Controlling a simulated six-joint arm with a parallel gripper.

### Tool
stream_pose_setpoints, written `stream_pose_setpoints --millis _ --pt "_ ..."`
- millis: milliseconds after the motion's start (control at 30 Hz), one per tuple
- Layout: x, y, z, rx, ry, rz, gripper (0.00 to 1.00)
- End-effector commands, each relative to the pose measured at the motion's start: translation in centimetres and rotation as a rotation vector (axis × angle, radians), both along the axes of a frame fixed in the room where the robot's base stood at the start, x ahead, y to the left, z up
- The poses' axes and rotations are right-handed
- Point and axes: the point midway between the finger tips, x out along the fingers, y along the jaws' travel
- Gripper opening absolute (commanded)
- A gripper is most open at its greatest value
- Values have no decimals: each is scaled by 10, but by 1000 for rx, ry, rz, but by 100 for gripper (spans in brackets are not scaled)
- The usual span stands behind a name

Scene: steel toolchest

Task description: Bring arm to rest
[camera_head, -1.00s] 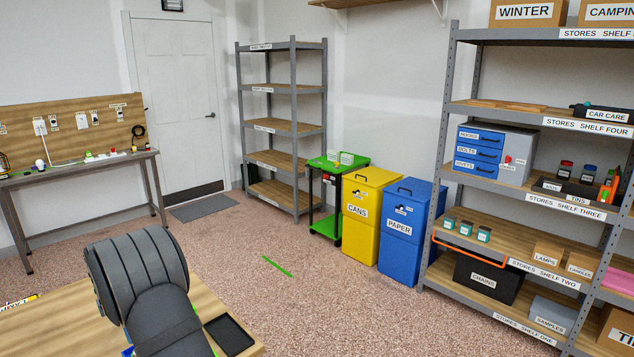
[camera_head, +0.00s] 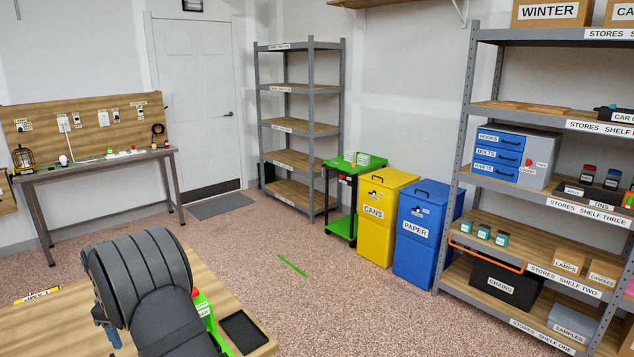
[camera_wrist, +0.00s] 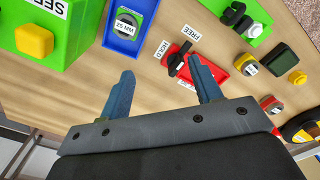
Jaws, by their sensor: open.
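My gripper (camera_wrist: 160,65) shows in the wrist view with its two blue fingers wide apart and nothing between them. It is above a wooden bench top (camera_wrist: 135,60). Beyond the fingertips is a red plate with a black lever (camera_wrist: 176,60), labelled HOLD and FREE. In the head view, my dark grey arm rises at the lower left in front of the wooden table, and most of my gripper is hidden there.
Around the lever, the wrist view shows a blue tray marked 25 MM (camera_wrist: 124,27), a green box with a yellow button (camera_wrist: 72,35), and a green block with black parts (camera_wrist: 240,18). In the head view, a black tray (camera_head: 244,331) lies at the table corner. Open floor (camera_head: 320,310) lies beyond.

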Motion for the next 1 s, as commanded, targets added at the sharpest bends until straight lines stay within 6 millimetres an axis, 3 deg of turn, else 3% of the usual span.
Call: stream_pose_setpoints --millis 1000 --pt "-42 31 1 0 0 -749 59"
